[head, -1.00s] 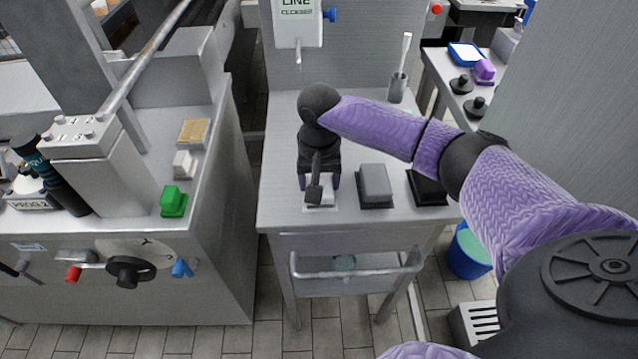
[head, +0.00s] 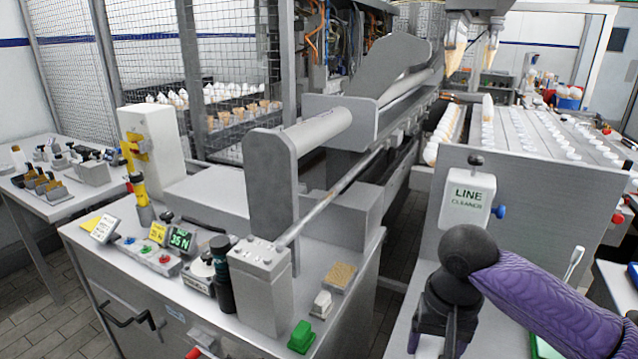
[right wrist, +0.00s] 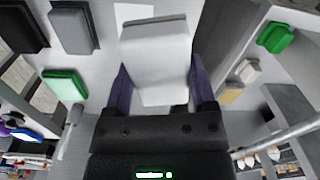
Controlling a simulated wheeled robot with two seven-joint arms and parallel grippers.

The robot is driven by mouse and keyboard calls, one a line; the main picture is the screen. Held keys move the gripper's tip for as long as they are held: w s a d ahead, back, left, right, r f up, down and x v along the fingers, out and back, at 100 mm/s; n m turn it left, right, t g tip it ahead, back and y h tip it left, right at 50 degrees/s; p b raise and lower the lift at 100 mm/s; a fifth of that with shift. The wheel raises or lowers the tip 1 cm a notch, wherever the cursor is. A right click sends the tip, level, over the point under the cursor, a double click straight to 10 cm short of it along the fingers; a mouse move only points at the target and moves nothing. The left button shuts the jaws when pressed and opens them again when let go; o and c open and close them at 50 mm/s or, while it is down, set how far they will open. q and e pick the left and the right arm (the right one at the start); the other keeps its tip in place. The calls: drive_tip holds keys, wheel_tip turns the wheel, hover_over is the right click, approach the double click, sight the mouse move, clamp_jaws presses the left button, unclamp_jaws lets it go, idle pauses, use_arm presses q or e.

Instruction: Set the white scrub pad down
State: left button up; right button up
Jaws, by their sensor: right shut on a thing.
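The white scrub pad (right wrist: 155,65) is a pale block with a greyer far edge, held between the purple fingers of my right gripper (right wrist: 160,85) in the right wrist view. In the head view my right gripper (head: 441,345) points down over the steel side table (head: 397,325) at the bottom right. The pad is not clear there, as the gripper and the frame edge cut it off. I cannot tell whether the pad touches the table. My left gripper is not in view.
A green block (head: 301,337), a smaller white block (head: 321,304) and a tan pad (head: 340,276) sit on the machine deck. The LINE CLEANER dispenser (head: 466,199) stands behind my gripper. A grey pad (right wrist: 72,30) and a black one (right wrist: 22,27) lie beside the held pad.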

drive_tip(key=s+a+r+n, duration=0.2)
drive_tip(key=s+a+n, duration=0.1)
drive_tip(key=s+a, duration=0.2)
drive_tip(key=shift+s+r+n, duration=0.3)
drive_tip(key=shift+s, duration=0.2)
